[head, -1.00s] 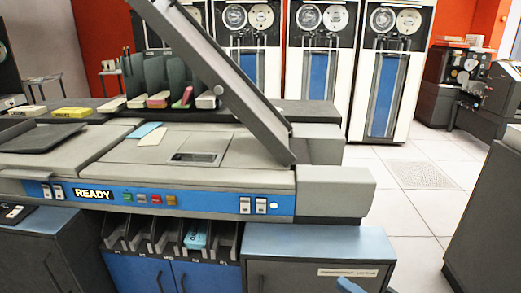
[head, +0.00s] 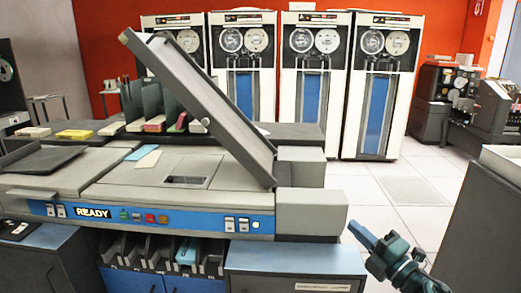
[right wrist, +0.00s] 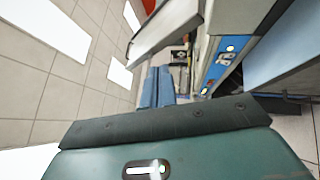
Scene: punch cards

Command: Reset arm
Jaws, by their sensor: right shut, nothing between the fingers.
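My right arm (head: 395,262) comes in from the lower right in the head view. My right gripper (head: 357,232) has blue fingers and is shut and empty, in front of the machine's right end. In the right wrist view its two blue fingers (right wrist: 157,88) lie close together with nothing between them. The left gripper is not in view. The grey and blue card machine (head: 311,212) has a "READY" panel, and its long grey lid (head: 205,105) is raised and tilted.
A dark cabinet (head: 480,225) stands at the right edge. Open tiled floor (head: 400,190) lies between it and the machine. Tape cabinets (head: 372,100) line the red back wall. Card slots (head: 185,250) hold a blue card stack below the panel.

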